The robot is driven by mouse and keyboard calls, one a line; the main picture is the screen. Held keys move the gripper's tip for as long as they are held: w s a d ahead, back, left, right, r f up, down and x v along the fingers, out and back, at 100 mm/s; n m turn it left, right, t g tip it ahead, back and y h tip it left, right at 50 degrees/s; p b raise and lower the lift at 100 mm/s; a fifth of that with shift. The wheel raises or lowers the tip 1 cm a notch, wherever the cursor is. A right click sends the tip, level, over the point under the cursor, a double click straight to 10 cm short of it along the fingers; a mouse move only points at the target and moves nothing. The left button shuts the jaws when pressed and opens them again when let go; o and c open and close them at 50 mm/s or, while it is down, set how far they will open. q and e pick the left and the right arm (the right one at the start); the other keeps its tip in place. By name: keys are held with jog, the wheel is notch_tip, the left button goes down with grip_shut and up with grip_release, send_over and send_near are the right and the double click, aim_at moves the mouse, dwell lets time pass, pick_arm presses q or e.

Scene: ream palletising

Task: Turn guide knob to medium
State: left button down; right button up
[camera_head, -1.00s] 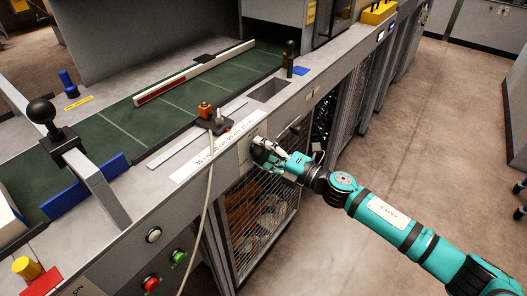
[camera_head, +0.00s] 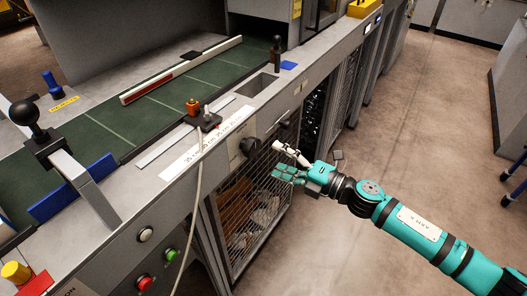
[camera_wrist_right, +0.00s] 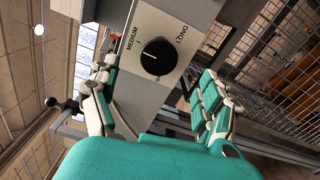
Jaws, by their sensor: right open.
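The guide knob (camera_head: 249,147) is a round black knob on the grey front panel, above the wire-mesh door. In the right wrist view the knob (camera_wrist_right: 158,57) sits on a pale plate with MEDIUM printed at its upper left and LONG at its right. A short white mark shows on the knob's left part, on the MEDIUM side; its exact setting is hard to tell. My right gripper (camera_head: 284,162) is open and empty, right of the knob and apart from it. Its fingers (camera_wrist_right: 155,105) are spread on either side of the knob's line of sight. My left gripper is not in view.
A green conveyor bed (camera_head: 130,112) with a white and red guide bar (camera_head: 182,70) lies behind the panel. A grey cable (camera_head: 199,165) hangs down left of the knob. Green (camera_head: 171,255) and red (camera_head: 145,283) buttons are lower left.

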jog(key=shift+v, duration=1.75)
jog(key=w+d+f+m+t+h, duration=0.15)
jog(key=d+f+m+h, duration=0.35)
jog(key=f, duration=0.6)
jog(key=w+d+f+m+t+h, duration=0.1)
jog(key=w+d+f+m+h, duration=0.15)
jog(key=d+f+m, duration=0.55)
jog(key=s+d+f+m+g+h, duration=0.1)
jog(key=s+f+m+h, duration=0.15)
jog(key=s+f, duration=0.45)
jog(key=s+d+f+m+g+h, duration=0.1)
jog(key=s+f+m+h, duration=0.15)
jog(key=f, duration=0.85)
jog(key=s+f+m+g, duration=0.3)
jog(key=s+f, duration=0.4)
jog(key=s, duration=0.6)
jog(key=s+f+m+g+h, duration=0.1)
jog(key=s+f+m+g, duration=0.2)
jog(key=s+f, duration=0.4)
jog(key=s+a+f+m+g+h, duration=0.1)
jog(key=s+f+m+g, duration=0.3)
jog(key=s, duration=1.7)
notch_tip(320, 180, down, 4)
jog(key=shift+r, duration=0.1)
jog(key=shift+a, duration=0.1)
